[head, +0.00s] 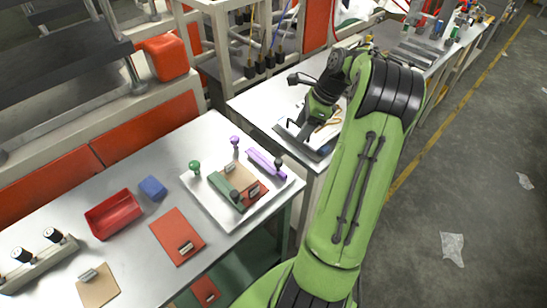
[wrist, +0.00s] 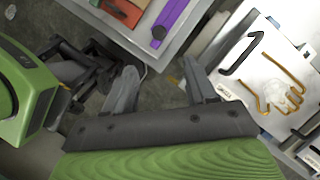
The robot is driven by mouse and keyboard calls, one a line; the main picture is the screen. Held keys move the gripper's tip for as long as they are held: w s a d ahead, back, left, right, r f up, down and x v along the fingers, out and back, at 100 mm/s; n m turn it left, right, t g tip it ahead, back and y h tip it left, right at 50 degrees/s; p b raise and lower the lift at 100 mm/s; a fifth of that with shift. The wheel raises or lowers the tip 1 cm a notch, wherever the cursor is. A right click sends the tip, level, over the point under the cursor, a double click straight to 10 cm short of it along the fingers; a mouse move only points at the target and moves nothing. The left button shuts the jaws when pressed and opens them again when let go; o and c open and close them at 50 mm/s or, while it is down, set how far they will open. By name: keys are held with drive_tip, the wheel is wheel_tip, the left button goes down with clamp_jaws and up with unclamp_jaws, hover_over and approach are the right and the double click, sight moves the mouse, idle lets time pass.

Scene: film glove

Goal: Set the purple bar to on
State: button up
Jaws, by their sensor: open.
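The purple bar (head: 262,160) lies on a white plate (head: 214,208) on the near metal table, with a dark round knob at its right end. In the wrist view the purple bar (wrist: 177,15) is cut off by the top edge, and its knob shows. My gripper (head: 304,134) is beyond the plate's right side, apart from the bar. In the wrist view my gripper (wrist: 160,82) has its fingers spread with nothing between them; the floor gap shows behind. No on or off marking is readable.
The plate also bears a green bar (head: 225,190), a green knob (head: 194,167) and a purple knob (head: 235,141). A red tray (head: 114,214) and blue block (head: 152,188) are left. Hooks (wrist: 248,52) lie on the farther table. A gap separates the tables.

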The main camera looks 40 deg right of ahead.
sight(279, 160)
drive_tip(key=b+x, duration=0.3)
drive_tip(key=x, duration=1.2)
drive_tip(key=shift+a+f, duration=0.1)
drive_tip(key=shift+f, duration=0.2)
clamp_jaws()
